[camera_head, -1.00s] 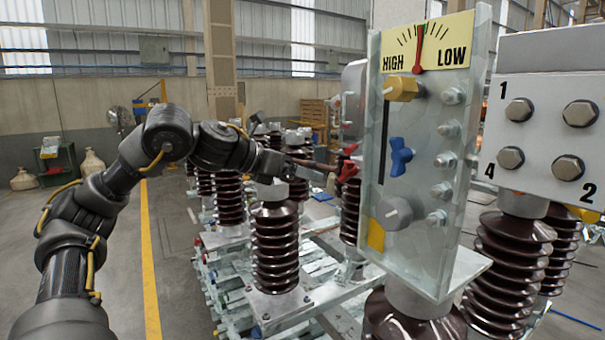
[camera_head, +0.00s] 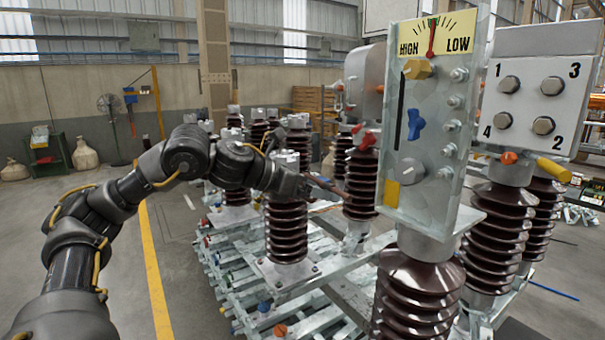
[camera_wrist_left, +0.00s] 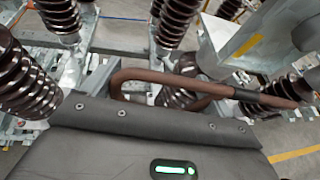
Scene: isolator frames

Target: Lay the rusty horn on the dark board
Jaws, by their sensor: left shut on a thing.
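The rusty horn is a brown bent rod; in the head view a thin part of it (camera_head: 328,187) shows at the end of my left arm. In the left wrist view the horn (camera_wrist_left: 165,77) has a U-shaped bend at left and a straight length reaching right, with a dark band on it. My left gripper (camera_head: 308,188) is shut on the horn and holds it in the air among the brown insulators; its fingertips are not clear. A dark flat patch (camera_head: 518,332) at the bottom right edge may be the dark board, but I cannot tell. My right gripper is not in view.
A tall metal panel (camera_head: 432,150) with a HIGH/LOW dial stands to the right of the horn. A numbered box (camera_head: 527,100) is farther right. Ribbed insulators (camera_head: 286,225) stand close below and around the gripper. Open floor (camera_head: 185,270) lies at left.

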